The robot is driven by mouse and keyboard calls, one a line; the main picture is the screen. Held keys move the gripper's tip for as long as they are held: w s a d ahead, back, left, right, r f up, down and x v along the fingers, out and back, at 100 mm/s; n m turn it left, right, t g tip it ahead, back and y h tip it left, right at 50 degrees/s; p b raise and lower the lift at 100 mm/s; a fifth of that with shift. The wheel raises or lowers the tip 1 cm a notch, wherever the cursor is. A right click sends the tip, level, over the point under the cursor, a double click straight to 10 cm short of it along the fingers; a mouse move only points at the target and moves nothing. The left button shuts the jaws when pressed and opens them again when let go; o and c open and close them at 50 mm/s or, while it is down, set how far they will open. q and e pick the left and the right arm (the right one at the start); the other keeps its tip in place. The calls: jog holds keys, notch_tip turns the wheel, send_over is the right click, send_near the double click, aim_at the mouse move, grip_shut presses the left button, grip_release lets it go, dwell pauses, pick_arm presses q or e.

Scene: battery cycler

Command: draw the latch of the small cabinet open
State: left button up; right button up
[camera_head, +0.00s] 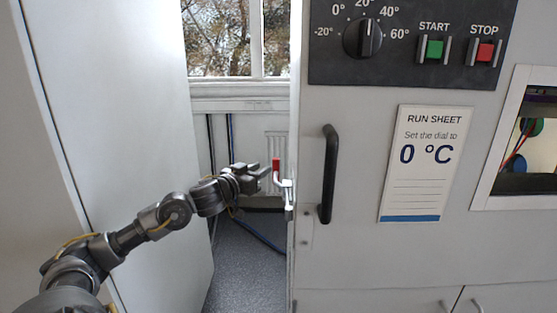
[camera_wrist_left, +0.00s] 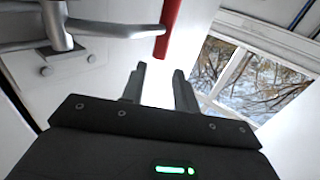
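The latch has a red grip (camera_head: 276,170) on a bent metal lever (camera_head: 287,190), mounted at the left edge of the cabinet front (camera_head: 330,262). My left gripper (camera_head: 267,172) is just left of the red grip in the head view. In the left wrist view the gripper (camera_wrist_left: 159,70) has its two fingers apart with nothing between them. The red grip (camera_wrist_left: 169,28) is beyond the fingertips, apart from them, and the metal lever (camera_wrist_left: 105,28) runs left from it. My right gripper is out of view.
A black door handle (camera_head: 329,175) stands just right of the latch. A run sheet (camera_head: 419,163) and a dark dial panel (camera_head: 410,62) are further right. A window (camera_head: 222,38) is behind; grey floor shows between.

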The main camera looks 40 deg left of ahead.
aim_at(274, 161)
pick_arm(q)
jog(key=w+p, duration=0.1)
jog(key=w, duration=0.2)
jog(key=w+p, duration=0.1)
jog(key=w, duration=0.5)
jog(key=shift+a+r+p, duration=0.15)
jog(key=shift+a+p, duration=0.15)
jog(key=shift+p, duration=0.1)
jog(key=shift+w, duration=0.75)
